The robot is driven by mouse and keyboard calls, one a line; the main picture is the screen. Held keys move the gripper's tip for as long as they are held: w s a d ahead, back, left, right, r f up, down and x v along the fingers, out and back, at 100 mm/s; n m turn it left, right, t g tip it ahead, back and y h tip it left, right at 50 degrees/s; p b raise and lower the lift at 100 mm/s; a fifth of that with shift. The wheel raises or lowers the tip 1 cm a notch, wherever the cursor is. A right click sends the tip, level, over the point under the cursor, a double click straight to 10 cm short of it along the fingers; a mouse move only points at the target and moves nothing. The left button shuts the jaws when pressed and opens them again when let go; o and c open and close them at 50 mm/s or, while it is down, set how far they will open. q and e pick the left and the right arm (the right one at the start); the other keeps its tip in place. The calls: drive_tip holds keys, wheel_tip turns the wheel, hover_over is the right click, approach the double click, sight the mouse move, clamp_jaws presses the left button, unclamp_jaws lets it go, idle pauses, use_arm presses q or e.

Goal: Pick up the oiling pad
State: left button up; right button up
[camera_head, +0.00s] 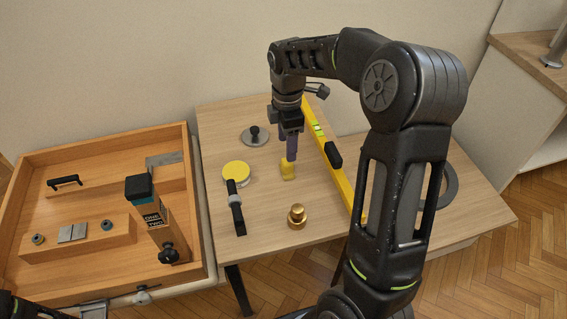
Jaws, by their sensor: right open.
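My right gripper (291,157) points down over the table, its fingers open. Right below its fingertips is a small yellow block-like thing (288,171); I cannot tell whether they touch it or straddle it. A round yellow pad (236,169) lies to its left, with a black-handled tool (236,210) at its near edge. A grey disc with a black knob (255,136) lies farther back. The picture does not make clear which of these is the oiling pad. My left gripper is not seen; only a dark part of mine shows at the bottom left corner.
A yellow spirit level (344,187) lies right of the gripper, partly behind my arm. A brass fitting (297,216) stands near the table's front. A grey ring (449,186) lies at the right. An orange wooden tray (100,290) with blocks and tools stands left.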

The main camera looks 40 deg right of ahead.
sight(287, 167)
drive_tip(key=shift+f, duration=0.1)
drive_tip(key=shift+f, duration=1.25)
wheel_tip(287, 167, down, 5)
drive_tip(key=shift+d+f+b, duration=0.1)
drive_tip(key=shift+f+b, duration=0.05)
drive_tip(key=shift+b, duration=0.45)
clamp_jaws()
